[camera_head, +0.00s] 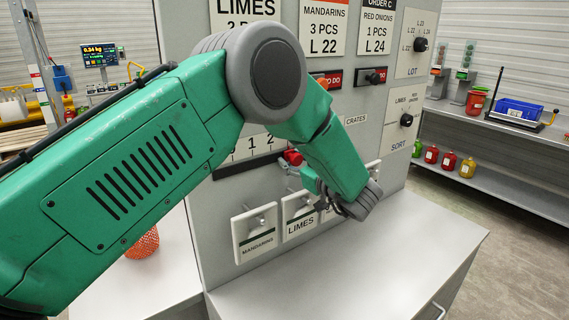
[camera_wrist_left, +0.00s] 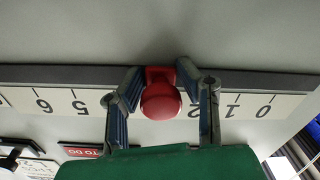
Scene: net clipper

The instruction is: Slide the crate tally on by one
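The crate tally (camera_wrist_left: 60,103) is a white strip numbered from 0 upward under a dark rail, upside down in the left wrist view. It also shows on the grey panel in the head view (camera_head: 252,146), partly behind my arm. Its red slider knob (camera_wrist_left: 160,98) sits between the 2 and the 5; the digits there are covered. The knob also shows in the head view (camera_head: 292,157). My left gripper (camera_wrist_left: 160,75) has its two fingers apart, one on each side of the knob, with small gaps visible. My right gripper is not in view.
Label cards with hooks, such as a LIMES card (camera_head: 300,224), hang below the tally. Red TO DO sliders (camera_head: 334,79) and the SORT dial (camera_head: 406,120) are on the panel. The white counter (camera_head: 350,265) below is clear. A side bench (camera_head: 500,125) stands right.

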